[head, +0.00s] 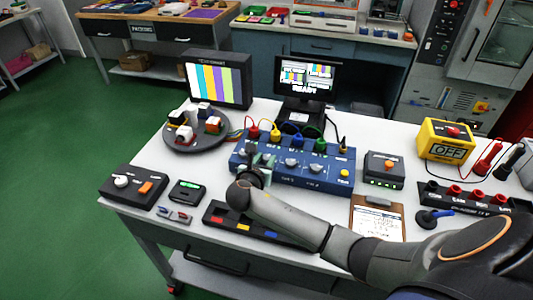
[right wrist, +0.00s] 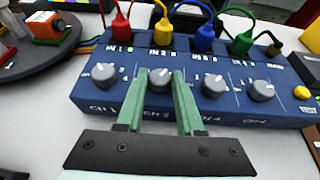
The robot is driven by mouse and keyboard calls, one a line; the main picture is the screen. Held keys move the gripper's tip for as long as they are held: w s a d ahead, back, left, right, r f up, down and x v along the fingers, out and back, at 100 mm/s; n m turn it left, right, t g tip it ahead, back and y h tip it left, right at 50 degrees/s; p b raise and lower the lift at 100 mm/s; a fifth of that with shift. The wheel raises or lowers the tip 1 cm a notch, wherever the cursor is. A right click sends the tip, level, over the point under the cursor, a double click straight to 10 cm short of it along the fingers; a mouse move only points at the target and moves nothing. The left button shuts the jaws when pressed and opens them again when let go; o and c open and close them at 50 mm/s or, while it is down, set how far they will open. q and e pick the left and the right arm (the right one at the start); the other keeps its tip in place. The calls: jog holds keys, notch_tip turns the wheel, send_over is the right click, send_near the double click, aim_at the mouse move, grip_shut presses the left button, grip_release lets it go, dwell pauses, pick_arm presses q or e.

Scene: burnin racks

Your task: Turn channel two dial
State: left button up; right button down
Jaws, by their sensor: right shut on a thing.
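The blue channel box (head: 330,180) stands in the middle of the white table, with a row of grey dials on its sloped face. The channel two dial (right wrist: 160,77) is the second from the left in the right wrist view; its white pointer mark tilts slightly right of straight up. My right gripper (right wrist: 159,82) has its green fingers on either side of this dial and is shut on it. In the head view, my right gripper (head: 262,162) and wrist hide the box's left dials. My left gripper is not in view.
Red, yellow, blue and green plugs with cables (right wrist: 163,32) rise along the box's back edge. A round tray (head: 210,140) of parts stands left. A clipboard (head: 378,218) and a yellow meter (head: 445,138) lie right. Two monitors (head: 217,78) stand behind.

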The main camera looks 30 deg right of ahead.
jog(key=shift+w+a+m+g+h, duration=0.1)
jog(key=shift+a+m+g+h, duration=0.05)
jog(key=shift+m+g+h, duration=0.45)
jog(key=shift+m+g+p, duration=0.3)
jog(key=shift+f, duration=0.1)
jog(key=c, duration=0.5)
grip_release()
jog(key=shift+c, duration=0.2)
jog(key=v, duration=1.2)
jog(key=shift+a+p, duration=0.15)
jog(key=shift+p, duration=0.3)
jog(key=shift+s, duration=0.2)
